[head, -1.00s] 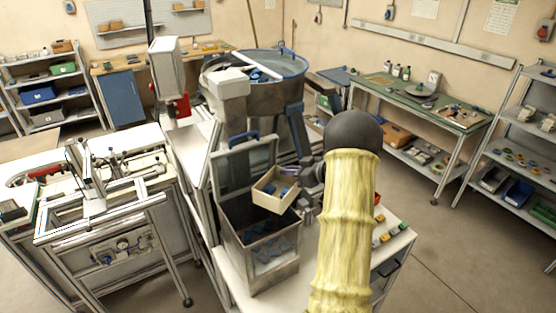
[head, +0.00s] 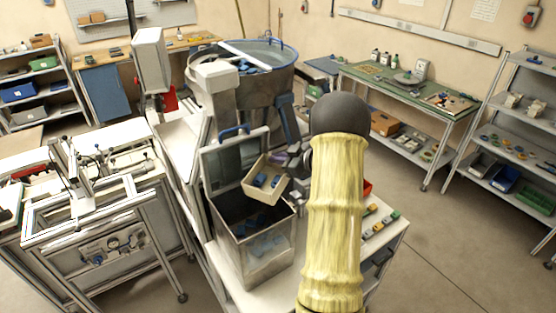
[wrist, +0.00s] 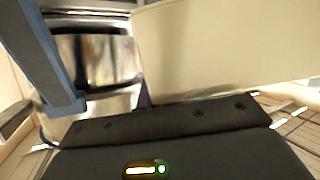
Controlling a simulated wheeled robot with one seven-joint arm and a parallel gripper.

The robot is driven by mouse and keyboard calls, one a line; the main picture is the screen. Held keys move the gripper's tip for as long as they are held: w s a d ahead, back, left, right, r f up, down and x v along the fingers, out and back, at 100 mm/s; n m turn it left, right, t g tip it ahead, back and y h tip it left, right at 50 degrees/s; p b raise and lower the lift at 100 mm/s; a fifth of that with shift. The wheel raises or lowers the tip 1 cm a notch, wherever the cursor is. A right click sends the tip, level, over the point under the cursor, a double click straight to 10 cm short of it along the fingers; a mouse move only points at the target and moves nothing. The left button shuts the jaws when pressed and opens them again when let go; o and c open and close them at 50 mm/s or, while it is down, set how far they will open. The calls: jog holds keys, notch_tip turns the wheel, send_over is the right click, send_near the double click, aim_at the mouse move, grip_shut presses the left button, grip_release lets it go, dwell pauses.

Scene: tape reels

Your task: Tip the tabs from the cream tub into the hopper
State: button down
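The cream tub (head: 256,196) hangs tilted over the hopper, its open side turned toward the head camera. A few blue tabs (head: 262,181) lie inside it. The hopper (head: 228,243) is a metal box below the tub, with its lid (head: 226,160) standing open at the back. More blue tabs (head: 262,243) lie in the hopper. My gripper (head: 293,160) is at the tub's right rear side, partly hidden by my arm. In the wrist view the tub's plain wall (wrist: 225,50) stands right at the gripper; the fingertips are hidden there.
A large metal bowl (head: 217,80) with a blue rim stands behind the hopper. Small coloured blocks (head: 378,226) lie on the white bench (head: 350,262) to the right. A framed machine (head: 95,215) stands to the left. The floor at right is clear.

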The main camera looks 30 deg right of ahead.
jog(key=shift+s+a+r+n, duration=0.15)
jog(key=shift+a+r+n, duration=0.05)
jog(key=shift+r+n, duration=0.15)
jog(key=shift+a+r+n+t+h, duration=0.4)
jog(key=shift+a+r+n+h, duration=0.15)
jog(key=shift+n, duration=0.3)
jog(key=shift+s+a+r+n+t+h, duration=0.15)
jog(key=shift+s+r+n+t+h, duration=0.1)
jog(key=shift+s+r+n+t, duration=0.25)
jog(key=shift+a+f+b, duration=0.15)
jog(key=shift+b, duration=0.35)
jog(key=shift+a+n+b, duration=0.35)
jog(key=shift+n+b, duration=0.15)
jog(key=shift+n, duration=0.1)
jog(key=a+n+b, duration=0.1)
jog(key=b, duration=0.1)
jog(key=s+a+n+t+b, duration=0.1)
jog(key=b, duration=0.2)
jog(key=s+a+r+n+h+b, duration=0.1)
jog(key=b, duration=0.1)
jog(key=shift+b, duration=0.4)
jog(key=shift+s+a+f+n+t+h+b, duration=0.1)
jog(key=shift+s+a+n+t+b, duration=0.4)
jog(key=shift+b, duration=1.45)
jog(key=shift+s+a+f+n+t+h+b, duration=0.2)
jog(key=shift+a+n+b, duration=0.6)
jog(key=shift+b, duration=1.2)
jog(key=shift+s+a+r+n+t+b, duration=0.1)
jog(key=shift+s+a+n+t+b, duration=0.4)
jog(key=shift+b, duration=1.45)
